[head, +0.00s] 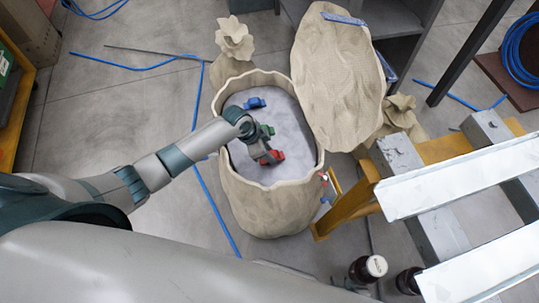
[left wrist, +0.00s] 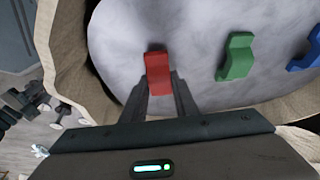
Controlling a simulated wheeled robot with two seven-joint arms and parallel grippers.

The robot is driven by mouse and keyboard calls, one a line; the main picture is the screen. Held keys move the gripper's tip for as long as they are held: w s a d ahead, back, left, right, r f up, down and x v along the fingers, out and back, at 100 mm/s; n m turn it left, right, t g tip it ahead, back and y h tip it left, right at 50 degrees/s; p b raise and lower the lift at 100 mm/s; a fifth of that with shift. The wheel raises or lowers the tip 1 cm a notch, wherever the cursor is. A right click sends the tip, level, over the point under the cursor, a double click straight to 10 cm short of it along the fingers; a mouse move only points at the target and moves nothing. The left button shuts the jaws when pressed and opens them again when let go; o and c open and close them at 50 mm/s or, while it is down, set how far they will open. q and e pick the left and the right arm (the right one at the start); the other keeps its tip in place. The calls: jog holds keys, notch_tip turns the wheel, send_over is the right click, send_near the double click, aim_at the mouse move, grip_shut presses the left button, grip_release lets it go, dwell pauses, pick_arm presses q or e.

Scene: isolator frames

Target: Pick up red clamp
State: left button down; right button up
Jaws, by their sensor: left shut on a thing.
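The red clamp (head: 276,157) is at the near part of the round, pale grey surface (head: 288,115) inside a beige, sack-like container (head: 270,205). It also shows in the left wrist view (left wrist: 158,72), where its lower part is between my gripper's fingers. My left gripper (head: 263,158) reaches in from the left and is shut on the red clamp. I cannot tell whether the clamp still touches the grey surface. My right gripper does not show.
A green clamp (left wrist: 237,56) lies to the right of the red one, and a blue clamp (head: 255,103) lies farther off. A beige lid-like piece (head: 335,80) leans at the container's upper right. The container's raised rim surrounds the gripper. A yellow frame (head: 350,208) stands to the right.

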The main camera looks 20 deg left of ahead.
aim_at(277, 155)
pick_arm(q)
jog(key=r, duration=0.2)
jog(key=d+r, duration=0.1)
jog(key=shift+d+r, duration=0.1)
jog(key=shift+r, duration=0.25)
jog(key=s+d+r, duration=0.1)
jog(key=d+r, duration=0.5)
jog(key=d, duration=0.4)
jog(key=shift+d+r+b, duration=0.15)
jog(key=shift+d+b, duration=0.1)
jog(key=shift+b, duration=0.05)
